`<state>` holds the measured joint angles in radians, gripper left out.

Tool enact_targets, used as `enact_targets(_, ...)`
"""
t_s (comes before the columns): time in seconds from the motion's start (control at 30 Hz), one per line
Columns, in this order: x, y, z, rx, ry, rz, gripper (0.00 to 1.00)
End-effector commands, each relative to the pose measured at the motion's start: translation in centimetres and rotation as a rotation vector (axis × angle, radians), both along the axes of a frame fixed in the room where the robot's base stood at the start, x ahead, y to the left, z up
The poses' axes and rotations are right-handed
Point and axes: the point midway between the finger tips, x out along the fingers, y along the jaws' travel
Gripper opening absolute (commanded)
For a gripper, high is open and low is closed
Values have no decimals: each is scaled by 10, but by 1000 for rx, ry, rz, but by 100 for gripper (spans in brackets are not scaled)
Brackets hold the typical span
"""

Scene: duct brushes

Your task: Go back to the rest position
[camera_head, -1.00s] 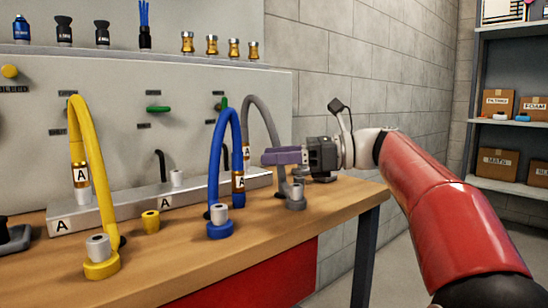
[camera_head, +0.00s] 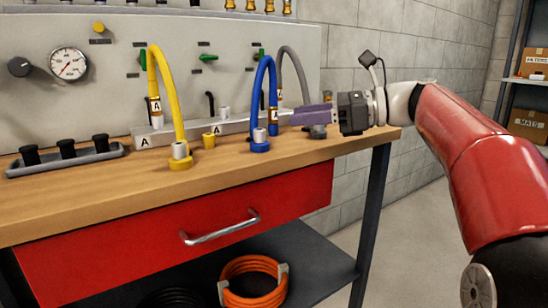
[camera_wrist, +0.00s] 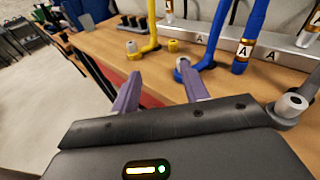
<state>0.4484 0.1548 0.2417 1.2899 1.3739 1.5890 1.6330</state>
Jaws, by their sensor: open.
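My gripper (camera_head: 308,115) is at the right end of the wooden workbench (camera_head: 215,190), just above the top. In the wrist view its two purple fingers (camera_wrist: 160,90) are apart with nothing between them. The yellow hose (camera_head: 155,70), blue hose (camera_head: 260,80) and grey hose (camera_head: 295,62) arch up from their bases on the bench. In the head view my gripper hides the foot of the grey hose in part. In the wrist view the grey fitting (camera_wrist: 290,106) is close to the right of my gripper.
A tray with black plugs (camera_head: 65,162) lies at the left. A grey panel with a gauge (camera_head: 68,64) stands behind. A red drawer (camera_head: 180,235) is below, with an orange coil (camera_head: 252,280) on the shelf. Floor at the right is clear; shelving (camera_head: 520,85) stands beyond.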

Motion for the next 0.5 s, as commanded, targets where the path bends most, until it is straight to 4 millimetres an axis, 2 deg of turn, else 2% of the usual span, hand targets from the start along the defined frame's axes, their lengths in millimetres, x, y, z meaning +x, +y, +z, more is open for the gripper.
enact_targets(0.27,-23,19,-36,-229,-134,-19,45)
enact_targets(0.37,-37,24,-56,-355,-210,-13,45)
enact_targets(0.5,-65,23,-91,-579,-350,31,45)
